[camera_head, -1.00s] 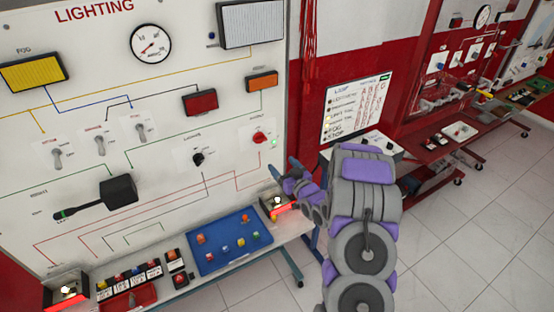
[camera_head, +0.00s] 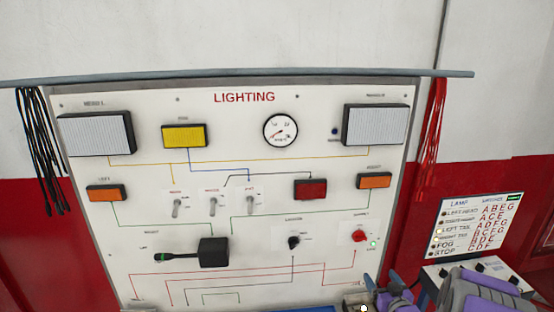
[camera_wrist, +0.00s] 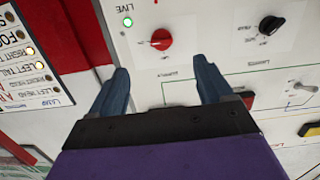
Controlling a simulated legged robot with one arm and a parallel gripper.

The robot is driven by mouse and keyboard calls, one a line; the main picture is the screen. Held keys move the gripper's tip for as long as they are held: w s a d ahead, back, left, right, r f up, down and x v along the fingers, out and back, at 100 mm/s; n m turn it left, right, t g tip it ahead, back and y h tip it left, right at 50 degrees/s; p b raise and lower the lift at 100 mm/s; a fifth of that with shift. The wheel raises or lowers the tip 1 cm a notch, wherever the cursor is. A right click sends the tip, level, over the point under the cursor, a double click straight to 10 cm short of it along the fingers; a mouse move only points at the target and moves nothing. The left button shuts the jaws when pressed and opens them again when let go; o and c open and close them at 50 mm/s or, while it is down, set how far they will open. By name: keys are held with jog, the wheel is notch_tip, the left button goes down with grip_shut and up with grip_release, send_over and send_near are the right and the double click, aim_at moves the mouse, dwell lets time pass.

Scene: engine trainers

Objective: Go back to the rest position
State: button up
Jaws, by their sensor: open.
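My gripper (camera_wrist: 160,88) is open and empty in the wrist view, its two blue-grey fingers apart in front of the white lighting panel. A red rotary knob (camera_wrist: 161,39) with a lit green lamp (camera_wrist: 127,22) beside it shows beyond the fingertips. In the head view my gripper (camera_head: 379,287) is small at the lower right, below the red knob (camera_head: 359,236), with my purple and grey arm behind it. The lighting panel (camera_head: 150,225) carries lamps, switches, a gauge and a black stalk lever (camera_head: 212,252).
A lamp chart (camera_head: 478,225) with several indicators stands right of the panel, above a box with knobs (camera_head: 480,268). Black cables (camera_head: 40,140) hang at the left and red cables (camera_head: 433,125) at the right. The bench below is mostly out of view.

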jog(key=s+a+r+g+b, duration=0.2)
jog(key=s+a+g, duration=0.4)
jog(key=s, duration=0.9)
jog(key=s+a+r+g+b, duration=0.2)
jog(key=s+a+g, duration=0.4)
jog(key=s, duration=0.9)
jog(key=s+a+r+g+b, duration=0.3)
jog(key=s+a+g, duration=0.3)
jog(key=s+a, duration=0.5)
jog(key=s, duration=0.4)
jog(key=shift+a+m+g+h, duration=0.2)
jog(key=shift+m+g+h, duration=0.1)
